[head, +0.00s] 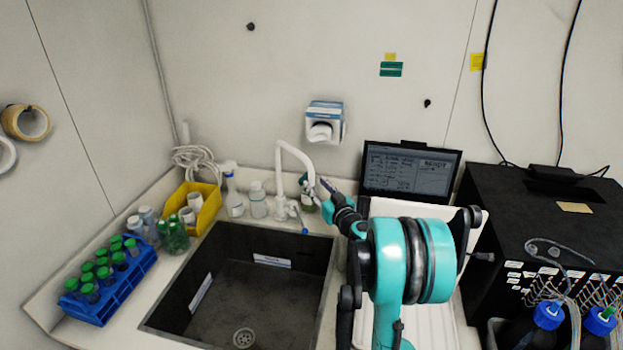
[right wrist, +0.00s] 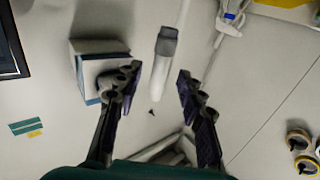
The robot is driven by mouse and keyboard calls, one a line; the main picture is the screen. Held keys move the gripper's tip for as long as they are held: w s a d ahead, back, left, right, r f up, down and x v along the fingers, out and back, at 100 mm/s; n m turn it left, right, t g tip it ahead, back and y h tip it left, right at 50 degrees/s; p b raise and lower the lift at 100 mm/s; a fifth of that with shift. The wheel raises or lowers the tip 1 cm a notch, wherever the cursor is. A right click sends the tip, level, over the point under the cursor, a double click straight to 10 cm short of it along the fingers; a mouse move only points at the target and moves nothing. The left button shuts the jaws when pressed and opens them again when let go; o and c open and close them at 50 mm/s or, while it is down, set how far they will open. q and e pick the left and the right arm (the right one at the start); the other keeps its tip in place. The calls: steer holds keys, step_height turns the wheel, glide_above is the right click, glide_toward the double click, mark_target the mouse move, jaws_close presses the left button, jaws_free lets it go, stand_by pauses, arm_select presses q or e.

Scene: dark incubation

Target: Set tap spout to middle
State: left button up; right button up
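The white tap (head: 281,207) stands behind the sink, with a blue-tipped lever at its base. Its curved spout (head: 294,151) rises and bends over to the right, its end close to my right gripper (head: 325,190). In the right wrist view the spout (right wrist: 160,75), with a grey collar, lies between the spread fingers of my right gripper (right wrist: 155,85). A gap shows on each side of it, so the fingers look open and apart from it. My left gripper is not in view.
The dark sink (head: 225,270) lies in front of the tap. Bottles (head: 258,200) and a yellow bin (head: 207,205) stand left of the tap. A blue tube rack (head: 112,285) is far left. A laptop (head: 411,172) and a black box (head: 545,225) are at right.

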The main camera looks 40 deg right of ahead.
mark_target(312, 182)
steer(key=shift+x, duration=2)
jaws_close()
steer(key=shift+a, duration=0.1)
